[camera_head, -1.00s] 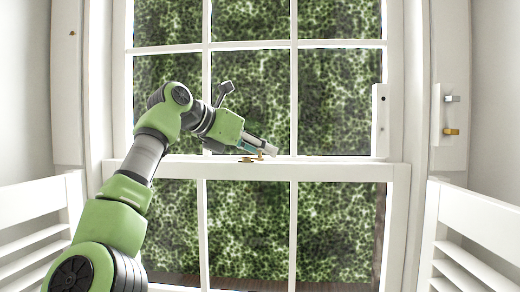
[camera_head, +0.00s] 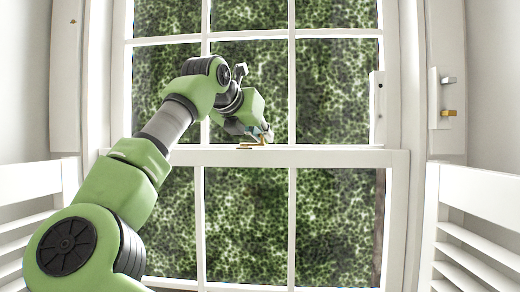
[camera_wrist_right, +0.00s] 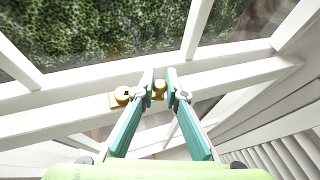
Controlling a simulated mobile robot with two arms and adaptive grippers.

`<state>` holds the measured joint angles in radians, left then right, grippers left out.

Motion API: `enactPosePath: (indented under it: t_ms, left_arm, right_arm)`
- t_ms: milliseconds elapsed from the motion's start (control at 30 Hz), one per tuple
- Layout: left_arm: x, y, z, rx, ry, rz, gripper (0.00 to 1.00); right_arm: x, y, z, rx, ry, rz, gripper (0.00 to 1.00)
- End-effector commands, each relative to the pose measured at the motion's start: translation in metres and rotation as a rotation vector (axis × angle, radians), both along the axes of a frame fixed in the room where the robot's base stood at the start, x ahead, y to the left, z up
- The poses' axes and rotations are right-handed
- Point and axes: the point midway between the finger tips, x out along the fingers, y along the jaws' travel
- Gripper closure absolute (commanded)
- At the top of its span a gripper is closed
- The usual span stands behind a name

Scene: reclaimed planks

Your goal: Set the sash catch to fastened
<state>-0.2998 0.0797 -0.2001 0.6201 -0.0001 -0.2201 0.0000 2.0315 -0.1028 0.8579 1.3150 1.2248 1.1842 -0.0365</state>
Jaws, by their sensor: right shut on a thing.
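The brass sash catch (camera_head: 250,146) sits on the white meeting rail in the middle of the window. My right gripper (camera_head: 264,136) is at the catch, just above the rail. In the right wrist view its teal fingers (camera_wrist_right: 160,86) are closed around the brass end of the catch's lever (camera_wrist_right: 159,90), to the right of the base. The fingers hide part of the lever. My left gripper is not in view.
White louvred shutters stand at the left (camera_head: 30,215) and right (camera_head: 475,225). A white plate with a grey and a brass lever (camera_head: 447,112) is on the right frame. A white block (camera_head: 377,107) is on the window's right stile. The panes are divided by white bars.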

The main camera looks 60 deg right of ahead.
Motion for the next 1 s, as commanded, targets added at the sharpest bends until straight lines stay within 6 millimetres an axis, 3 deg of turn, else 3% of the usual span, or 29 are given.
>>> enactPosePath:
  t_ms: [33,100,400,1000]
  left_arm:
    - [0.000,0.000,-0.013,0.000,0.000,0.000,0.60]
    - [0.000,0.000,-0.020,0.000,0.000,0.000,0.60]
    - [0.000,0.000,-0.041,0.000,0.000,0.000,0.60]
    - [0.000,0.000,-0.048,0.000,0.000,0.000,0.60]
  right_arm:
    - [-0.001,-0.002,-0.006,0.000,-0.008,0.038,1.00]
    - [-0.001,-0.005,-0.005,0.001,-0.007,0.091,1.00]
    - [0.002,-0.013,-0.003,0.001,-0.002,0.272,1.00]
    - [0.005,-0.017,0.000,0.001,0.002,0.355,1.00]
